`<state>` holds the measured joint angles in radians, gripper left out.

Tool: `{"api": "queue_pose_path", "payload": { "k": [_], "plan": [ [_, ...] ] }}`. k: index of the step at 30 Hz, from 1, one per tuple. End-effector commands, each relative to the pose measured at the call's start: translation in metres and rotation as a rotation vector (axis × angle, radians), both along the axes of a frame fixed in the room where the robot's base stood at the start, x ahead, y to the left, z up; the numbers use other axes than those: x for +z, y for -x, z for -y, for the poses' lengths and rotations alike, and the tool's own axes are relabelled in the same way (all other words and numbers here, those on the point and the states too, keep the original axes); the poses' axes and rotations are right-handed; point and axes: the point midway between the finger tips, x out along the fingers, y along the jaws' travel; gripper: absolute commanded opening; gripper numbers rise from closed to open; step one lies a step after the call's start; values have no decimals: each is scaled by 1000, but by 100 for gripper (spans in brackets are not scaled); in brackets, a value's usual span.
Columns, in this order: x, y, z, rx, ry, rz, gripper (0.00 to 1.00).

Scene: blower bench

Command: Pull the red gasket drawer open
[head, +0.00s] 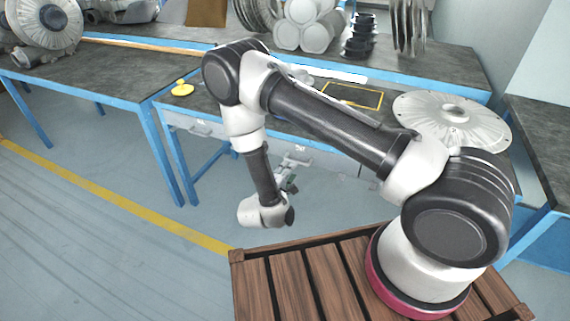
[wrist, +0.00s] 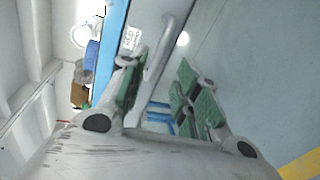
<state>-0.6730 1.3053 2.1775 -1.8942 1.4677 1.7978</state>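The bench drawer front (head: 335,160) is grey with a small white label, under the bench's blue edge. No red drawer front shows. My gripper (wrist: 160,75) is open, with a green-padded finger on each side of the picture. The handle's near end shows in the gap between the fingers, close to the left finger. I cannot tell whether they touch. In the head view, my gripper (head: 289,179) is in front of the drawer front.
Another grey drawer front (head: 198,127) is to the left. On the bench are a yellow knob-like part (head: 182,88), a yellow-outlined rectangle (head: 352,95) and a large round metal cover (head: 452,118). Open floor (head: 120,240) lies left of my wooden-slatted base.

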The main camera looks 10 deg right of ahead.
Motion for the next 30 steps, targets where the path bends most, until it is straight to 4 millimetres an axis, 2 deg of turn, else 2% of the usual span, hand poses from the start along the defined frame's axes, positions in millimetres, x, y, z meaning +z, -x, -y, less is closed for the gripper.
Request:
{"api": "queue_pose_path", "payload": {
  "k": [5, 18, 29, 30],
  "plan": [
    [1, -4, 4, -23, -78, 67, 32],
    [-11, -55, 42, -27, -79, 66, 32],
    [-13, -63, 46, -23, -77, 66, 32],
    [-13, -63, 46, -23, -77, 66, 28]
  ]
}}
